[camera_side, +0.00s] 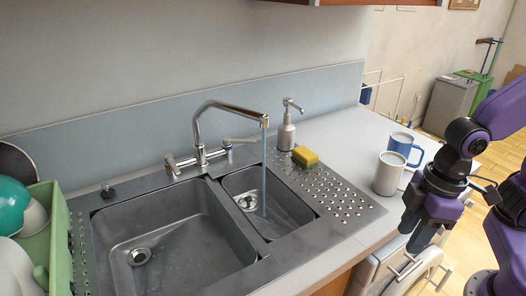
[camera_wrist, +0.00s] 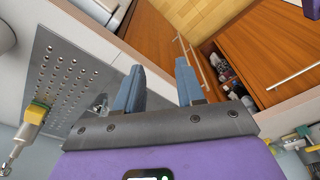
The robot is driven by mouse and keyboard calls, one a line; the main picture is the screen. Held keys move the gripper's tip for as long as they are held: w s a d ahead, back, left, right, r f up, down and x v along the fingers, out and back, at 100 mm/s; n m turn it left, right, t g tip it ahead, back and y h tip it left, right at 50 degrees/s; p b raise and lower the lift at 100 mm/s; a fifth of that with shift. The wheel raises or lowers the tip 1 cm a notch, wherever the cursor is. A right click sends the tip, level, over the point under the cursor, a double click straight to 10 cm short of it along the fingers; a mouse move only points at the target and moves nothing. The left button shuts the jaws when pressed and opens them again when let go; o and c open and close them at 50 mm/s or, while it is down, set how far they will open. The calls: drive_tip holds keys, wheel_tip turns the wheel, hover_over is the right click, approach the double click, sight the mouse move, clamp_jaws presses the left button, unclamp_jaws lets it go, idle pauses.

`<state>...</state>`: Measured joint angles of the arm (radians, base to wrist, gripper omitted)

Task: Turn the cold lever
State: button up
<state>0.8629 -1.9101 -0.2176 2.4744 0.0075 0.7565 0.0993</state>
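A chrome faucet (camera_side: 200,140) stands behind the sink, its spout reaching over the right basin. Water (camera_side: 264,180) runs from the spout. It has a left lever (camera_side: 171,163) and a right lever (camera_side: 240,141), whose handle points right, behind the spout. My gripper (camera_side: 413,232) is at the right, beyond the counter's front edge and well away from both levers. In the wrist view, my gripper (camera_wrist: 158,82) has its two fingers apart with nothing between them. The faucet's levers cannot be made out in the wrist view.
A soap dispenser (camera_side: 286,130) and yellow-green sponge (camera_side: 305,156) stand right of the faucet. A white mug (camera_side: 388,174) and blue mug (camera_side: 405,149) stand on the counter near my gripper. A green dish rack (camera_side: 52,235) is at left. Cabinets (camera_wrist: 245,60) lie below the counter.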

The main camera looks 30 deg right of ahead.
drive_tip(key=w+a+f+m+t+y, duration=0.3)
drive_tip(key=w+a+m, duration=0.5)
drive_tip(key=w, duration=0.6)
drive_tip(key=m+t, duration=1.4)
drive_tip(key=m, duration=0.5)
approach(249, 143)
drive_tip(key=shift+h, duration=0.4)
drive_tip(key=w, duration=0.3)
drive_tip(key=w+a, duration=0.1)
drive_tip(key=w, duration=0.3)
drive_tip(key=w+a, duration=0.1)
drive_tip(key=w, duration=0.3)
drive_tip(key=shift+a+r, duration=0.15)
drive_tip(key=shift+a, duration=0.1)
clamp_jaws()
